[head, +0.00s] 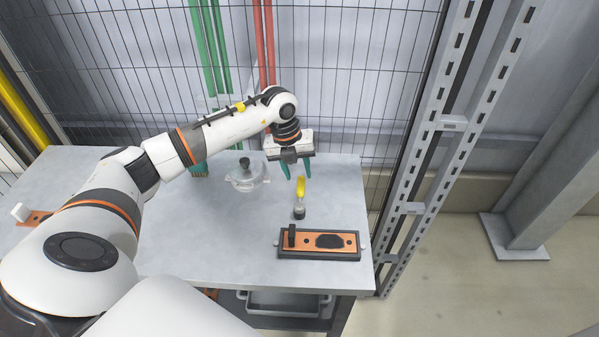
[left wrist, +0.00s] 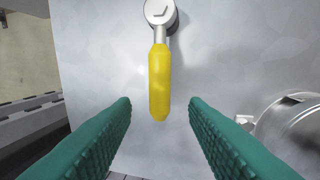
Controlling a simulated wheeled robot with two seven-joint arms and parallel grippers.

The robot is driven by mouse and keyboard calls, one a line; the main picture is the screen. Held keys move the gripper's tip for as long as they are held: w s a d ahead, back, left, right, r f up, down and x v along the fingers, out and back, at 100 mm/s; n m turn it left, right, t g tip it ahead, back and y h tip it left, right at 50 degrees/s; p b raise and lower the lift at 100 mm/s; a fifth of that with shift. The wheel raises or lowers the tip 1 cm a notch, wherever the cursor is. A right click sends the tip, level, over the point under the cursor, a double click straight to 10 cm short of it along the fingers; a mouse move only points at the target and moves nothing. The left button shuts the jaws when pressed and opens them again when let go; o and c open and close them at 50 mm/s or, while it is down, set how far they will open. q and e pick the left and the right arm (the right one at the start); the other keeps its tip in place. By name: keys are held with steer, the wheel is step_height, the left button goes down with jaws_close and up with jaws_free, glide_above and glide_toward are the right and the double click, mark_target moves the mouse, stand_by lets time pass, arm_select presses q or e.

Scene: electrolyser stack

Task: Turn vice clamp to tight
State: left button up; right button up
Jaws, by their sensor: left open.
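The vice clamp shows as a yellow handle (head: 301,187) on a small grey round base (head: 299,212), standing on the table right of its middle. In the left wrist view, the yellow handle (left wrist: 160,82) points from a round metal pivot (left wrist: 160,13) at the top edge down toward my fingers. My left gripper (head: 296,171), with green fingers, is open above the table, just behind the handle in the head view. In the left wrist view, the handle's end lies between and ahead of the fingertips, apart from both. My right gripper is not in view.
An orange plate in a dark frame (head: 305,244) lies at the table's front right. A round metal vessel (head: 247,178) stands left of the clamp; part of it shows in the left wrist view (left wrist: 290,130). A mesh fence (head: 340,60) rises behind the grey table (head: 200,240).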

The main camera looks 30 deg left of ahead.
arm_select(q)
steer(key=shift+w+d+f, duration=0.15)
steer(key=shift+f, duration=1.15)
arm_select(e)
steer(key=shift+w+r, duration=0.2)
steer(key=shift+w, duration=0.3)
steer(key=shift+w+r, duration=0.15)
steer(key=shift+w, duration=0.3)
arm_select(q)
steer(key=shift+c, duration=0.5)
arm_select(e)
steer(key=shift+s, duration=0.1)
arm_select(q)
jaws_close()
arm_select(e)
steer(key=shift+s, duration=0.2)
